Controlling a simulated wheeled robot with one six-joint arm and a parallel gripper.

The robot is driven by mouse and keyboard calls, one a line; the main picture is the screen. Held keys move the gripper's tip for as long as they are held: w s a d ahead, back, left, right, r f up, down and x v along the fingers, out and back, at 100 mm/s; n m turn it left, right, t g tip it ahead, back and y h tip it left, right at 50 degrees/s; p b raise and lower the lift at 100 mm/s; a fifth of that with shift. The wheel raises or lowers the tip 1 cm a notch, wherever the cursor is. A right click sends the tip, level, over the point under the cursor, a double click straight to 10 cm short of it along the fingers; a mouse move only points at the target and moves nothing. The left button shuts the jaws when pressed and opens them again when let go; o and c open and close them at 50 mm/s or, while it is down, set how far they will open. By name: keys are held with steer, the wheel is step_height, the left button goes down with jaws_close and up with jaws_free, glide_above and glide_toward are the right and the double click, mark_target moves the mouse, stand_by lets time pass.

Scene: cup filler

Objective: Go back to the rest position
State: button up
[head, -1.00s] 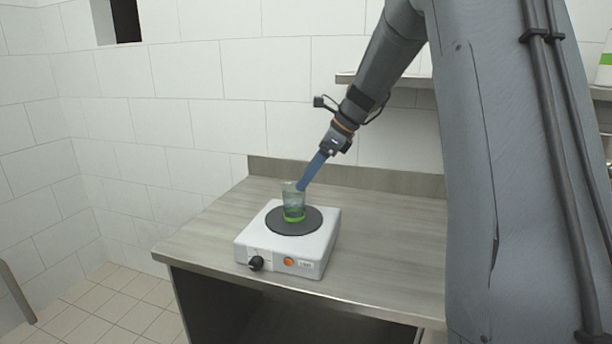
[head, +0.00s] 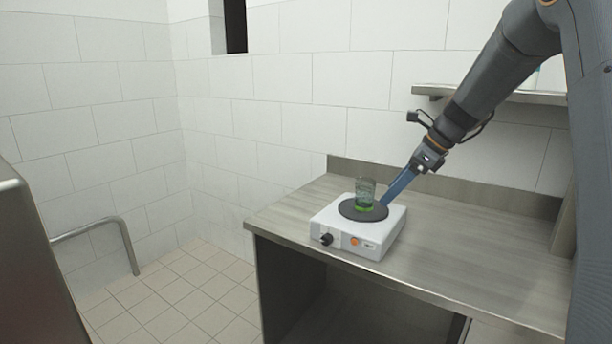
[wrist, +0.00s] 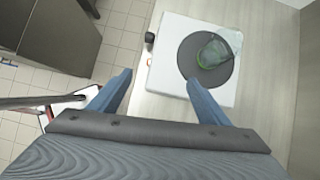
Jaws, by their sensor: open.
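My gripper (head: 388,200) is open and empty. In the head view it points down and left, just right of the white cup filler or hotplate-like device. In the wrist view its two blue fingers (wrist: 160,100) are spread apart with nothing between them. A clear cup with green at its bottom (head: 365,194) stands upright on the dark round plate (head: 349,210) of the white device (head: 340,236). In the wrist view the cup (wrist: 208,52) is beyond the fingertips, apart from them.
The device stands on a grey worktop (head: 470,262) near its left end; the worktop to the right is clear. A wall shelf (head: 480,95) is above, close behind my arm. A metal rail (head: 125,235) and a dark grey cabinet (head: 35,260) are at the left.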

steer(key=s+a+f+n+h, duration=0.1)
steer(key=s+f+n+h, duration=0.1)
steer(key=s+f+n, duration=0.3)
steer(key=s+a+f+n+g+h, duration=0.1)
steer(key=s+f+n, duration=0.4)
steer(key=s+n, duration=0.6)
steer(key=s+a+f+n+g+h, duration=0.1)
steer(key=s+f+n, duration=0.4)
steer(key=s, duration=1.1)
steer(key=n+h, duration=0.1)
steer(key=n, duration=0.1)
steer(key=shift+a+f+n+h, duration=0.25)
steer(key=shift+f+n+h, duration=0.15)
